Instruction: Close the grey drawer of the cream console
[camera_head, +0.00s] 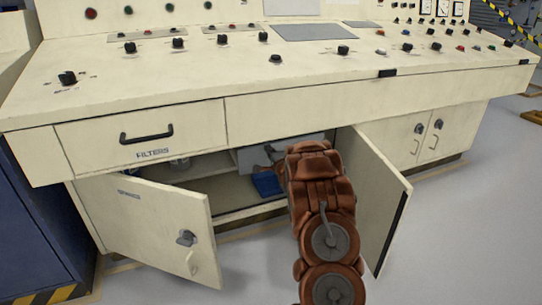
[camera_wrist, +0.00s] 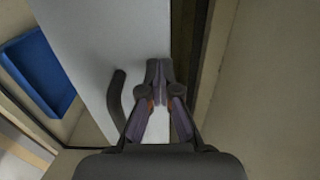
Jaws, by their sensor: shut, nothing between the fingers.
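The cream console (camera_head: 300,75) has its lower cabinet open, with the left door (camera_head: 150,222) and right door (camera_head: 375,190) swung outward. Inside, a light grey drawer front (camera_head: 250,160) shows partly in the head view, the rest hidden behind my arm. In the wrist view the grey drawer (camera_wrist: 95,45) is a pale panel with a dark curved handle (camera_wrist: 116,98). My gripper (camera_wrist: 160,66) is shut and empty. Its fingertips overlap the panel's right part, to the right of the handle; I cannot tell whether they touch it. In the head view my arm hides the gripper.
A blue bin (camera_head: 267,183) lies inside the cabinet, left of my arm; it also shows in the wrist view (camera_wrist: 40,70). The closed FILTERS drawer (camera_head: 190,125) is above the opening. The open doors flank my arm closely. Grey floor is clear at the right.

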